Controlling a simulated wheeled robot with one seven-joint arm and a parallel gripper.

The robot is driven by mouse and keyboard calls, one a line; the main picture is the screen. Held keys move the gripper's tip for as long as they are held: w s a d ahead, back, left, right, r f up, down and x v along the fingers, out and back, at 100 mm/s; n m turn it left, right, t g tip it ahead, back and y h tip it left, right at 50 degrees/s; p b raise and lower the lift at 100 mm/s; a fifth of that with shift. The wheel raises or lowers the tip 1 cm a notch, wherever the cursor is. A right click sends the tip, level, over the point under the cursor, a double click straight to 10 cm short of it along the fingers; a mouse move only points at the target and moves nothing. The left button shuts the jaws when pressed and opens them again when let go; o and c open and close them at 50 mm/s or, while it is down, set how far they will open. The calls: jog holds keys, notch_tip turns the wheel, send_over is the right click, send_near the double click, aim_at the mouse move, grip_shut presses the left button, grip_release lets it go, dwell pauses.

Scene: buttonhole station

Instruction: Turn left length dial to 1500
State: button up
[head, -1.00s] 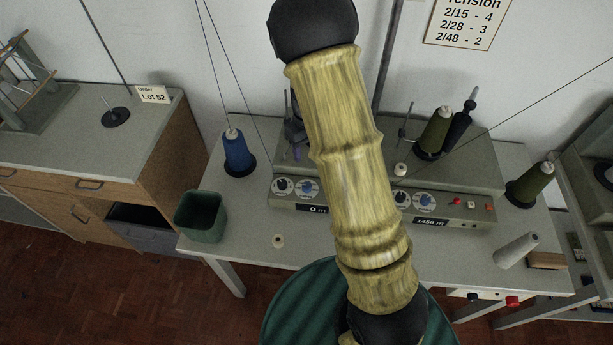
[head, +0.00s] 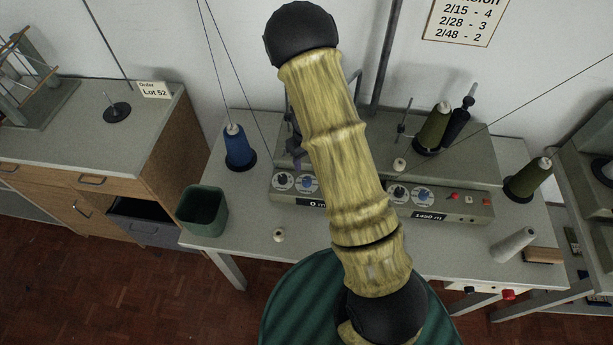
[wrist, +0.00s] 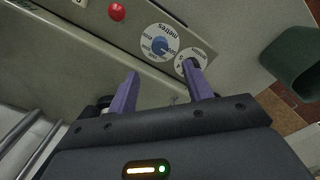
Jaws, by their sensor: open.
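The left length dial (head: 308,184) is a white disc with a blue knob, on the left half of the grey machine's front panel. A display below it (head: 317,204) reads "0 m", its right part hidden by my arm. In the wrist view the dial marked "metres" (wrist: 161,45) lies just beyond the gap between my fingertips. My gripper (wrist: 161,70) is open and empty, its purple fingers apart. The right fingertip overlaps the smaller dark-knobbed dial (wrist: 187,66) in the picture; contact cannot be told. In the head view my gripper (head: 296,155) is partly hidden behind my arm.
A red button (wrist: 117,11) sits beside the dial. The right length dial (head: 423,196) has its own display (head: 429,216). A green bin (head: 203,212) stands at the table's left end, near a blue cone (head: 238,150). Thread runs above the machine.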

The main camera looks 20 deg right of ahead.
aim_at(307, 180)
notch_tip(307, 180, down, 10)
jog(key=shift+f+p, duration=0.15)
jog(key=shift+p, duration=0.95)
jog(key=c, duration=1)
